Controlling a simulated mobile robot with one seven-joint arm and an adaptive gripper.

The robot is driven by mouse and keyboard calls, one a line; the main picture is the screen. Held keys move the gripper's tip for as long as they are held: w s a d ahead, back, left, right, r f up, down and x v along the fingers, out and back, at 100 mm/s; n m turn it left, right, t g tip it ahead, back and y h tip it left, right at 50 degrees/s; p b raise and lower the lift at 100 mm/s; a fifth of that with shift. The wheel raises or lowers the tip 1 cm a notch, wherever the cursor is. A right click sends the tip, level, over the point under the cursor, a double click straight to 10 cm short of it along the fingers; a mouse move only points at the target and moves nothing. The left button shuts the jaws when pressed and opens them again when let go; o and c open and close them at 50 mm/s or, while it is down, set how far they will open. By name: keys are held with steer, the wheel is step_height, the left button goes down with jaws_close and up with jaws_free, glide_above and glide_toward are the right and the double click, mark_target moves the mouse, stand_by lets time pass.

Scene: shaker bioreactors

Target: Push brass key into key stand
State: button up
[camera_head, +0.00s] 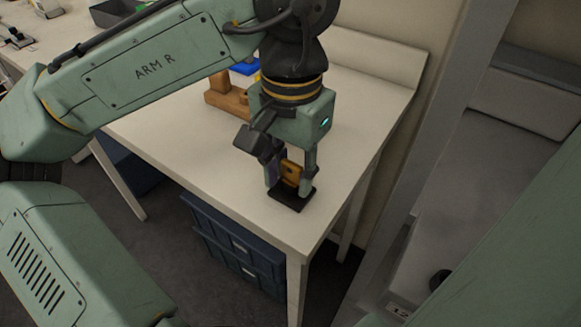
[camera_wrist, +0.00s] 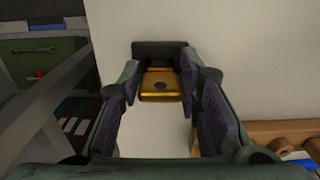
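The brass key (camera_head: 290,172) is a yellow-gold block between the fingers of my gripper (camera_head: 289,180), just above the black key stand (camera_head: 291,202) near the table's front corner. The dark stand (camera_wrist: 160,47) shows just beyond the key. The key's lower end is hidden by the fingers and stand, so I cannot tell how deep it sits in the stand.
The white table (camera_head: 185,150) is clear around the stand, with its edges close by. A wooden block piece (camera_head: 226,97) with a blue part (camera_head: 244,67) stands farther back. Blue crates (camera_head: 235,245) sit under the table.

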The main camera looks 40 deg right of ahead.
mark_target(292, 164)
steer(key=o, duration=0.4)
steer(key=shift+r, duration=0.1)
step_height(292, 164, up, 12)
steer(key=shift+f, duration=0.1)
stand_by(0.5)
steer(key=shift+d, duration=0.1)
